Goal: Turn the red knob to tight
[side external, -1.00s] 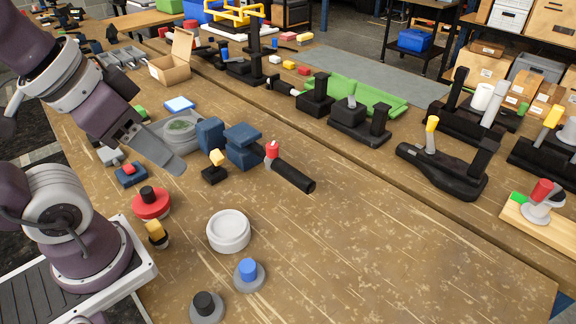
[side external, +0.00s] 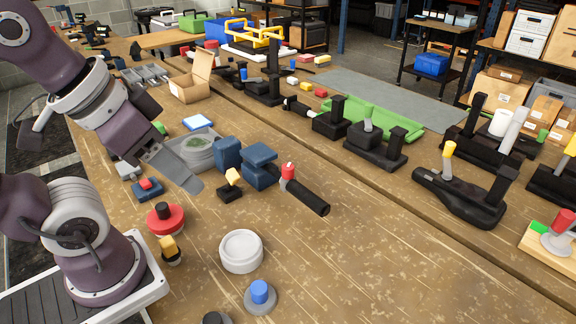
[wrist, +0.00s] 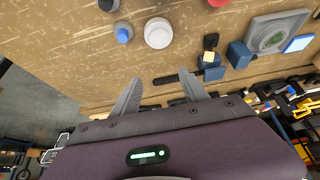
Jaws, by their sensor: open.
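Several things have red parts, and I cannot tell which is the task's red knob. A red disc (side external: 165,221) with a black top stands nearer my base. A red knob (side external: 565,220) is on a wooden board at the far right. My gripper (side external: 188,182) hangs above the bench, left of the red cap and apart from everything. In the wrist view my gripper (wrist: 161,75) is open and empty, with the black cylinder beyond its fingertips. No tight mark is readable.
Blue blocks (side external: 259,168) and a small black block with a yellow top (side external: 230,186) stand between my gripper and the red cap. A white round disc (side external: 241,252) and a blue knob (side external: 260,292) are nearer the front. The bench's front right is clear.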

